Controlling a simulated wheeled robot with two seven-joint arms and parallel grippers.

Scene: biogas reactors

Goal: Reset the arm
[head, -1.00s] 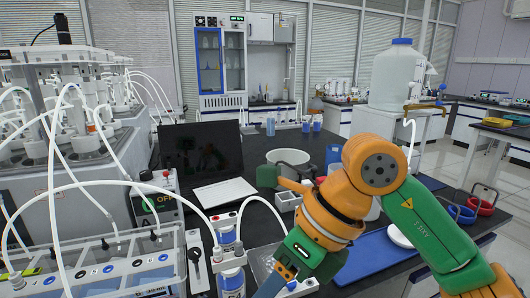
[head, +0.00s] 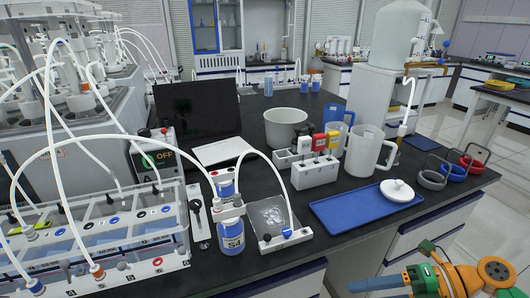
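My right arm (head: 455,278) shows at the lower right corner, with orange and green links low beyond the bench's front edge. A blue-green part at its left end (head: 375,284) points left; I cannot make out separate fingertips there or whether the gripper is open or shut. The arm is apart from the things on the bench. My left arm and gripper are not in view.
The dark bench carries a blue tray (head: 350,217) with a white lid (head: 397,191), a white jug (head: 366,152), a bottle rack (head: 314,174), a pot (head: 285,127), a laptop (head: 198,112) and a blue-liquid bottle (head: 231,235). Tubing loops over the left side.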

